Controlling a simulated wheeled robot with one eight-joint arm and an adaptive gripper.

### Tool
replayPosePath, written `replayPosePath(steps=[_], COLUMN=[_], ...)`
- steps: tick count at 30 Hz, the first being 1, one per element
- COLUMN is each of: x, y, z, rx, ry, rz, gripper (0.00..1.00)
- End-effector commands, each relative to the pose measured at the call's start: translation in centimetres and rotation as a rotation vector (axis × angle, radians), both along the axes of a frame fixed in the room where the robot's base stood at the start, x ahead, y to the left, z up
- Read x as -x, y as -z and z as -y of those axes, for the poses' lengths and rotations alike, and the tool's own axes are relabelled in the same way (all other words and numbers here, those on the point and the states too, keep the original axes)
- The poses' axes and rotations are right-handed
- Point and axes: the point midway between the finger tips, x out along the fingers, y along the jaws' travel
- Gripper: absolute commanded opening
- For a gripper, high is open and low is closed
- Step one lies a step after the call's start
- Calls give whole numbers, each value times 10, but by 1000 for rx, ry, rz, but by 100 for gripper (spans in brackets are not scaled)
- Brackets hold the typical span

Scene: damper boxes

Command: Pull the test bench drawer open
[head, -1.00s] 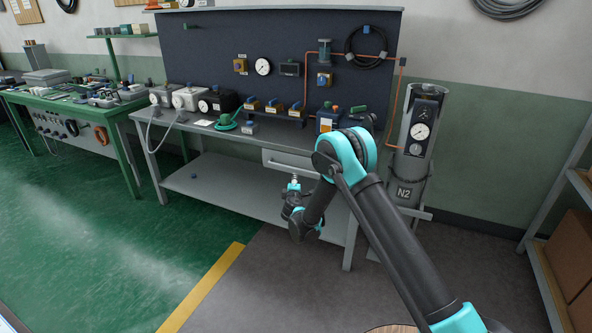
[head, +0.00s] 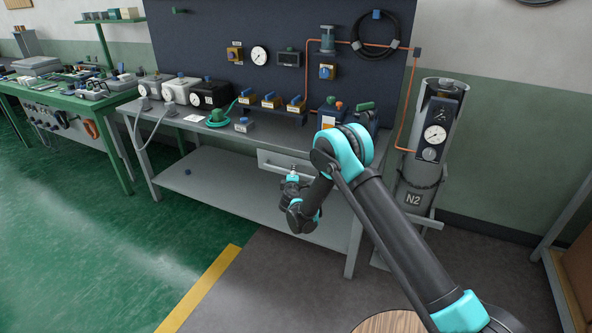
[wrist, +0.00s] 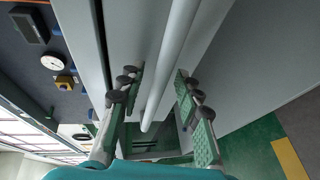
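The test bench drawer (head: 268,160) is a light grey front under the right part of the bench top (head: 225,132). It looks about flush with the bench. In the wrist view the pale drawer front (wrist: 135,30) fills the upper middle, with a long round bar handle (wrist: 172,75) across it. My gripper (head: 293,172) is at the drawer front, partly hidden behind my own wrist in the head view. In the wrist view my gripper (wrist: 157,98) is open, with one finger on each side of the bar. Gaps show between the bar and both fingers.
A grey gas cylinder marked N2 (head: 414,197) stands right of the bench. Boxes and a green cable (head: 219,120) lie on the bench top. The lower shelf (head: 220,195) is mostly bare. Open floor with a yellow line (head: 205,285) lies in front.

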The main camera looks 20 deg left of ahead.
Motion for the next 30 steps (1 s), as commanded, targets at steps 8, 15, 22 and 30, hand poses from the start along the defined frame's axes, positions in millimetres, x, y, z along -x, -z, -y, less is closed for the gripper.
replayPosePath(steps=[8,15,22,30], x=[0,0,0,1], y=[0,0,0,0], z=[-1,-1,0,-3], rx=[0,0,0,0], ry=[0,0,0,-1], rz=[0,0,0,0], gripper=[32,2,0,0])
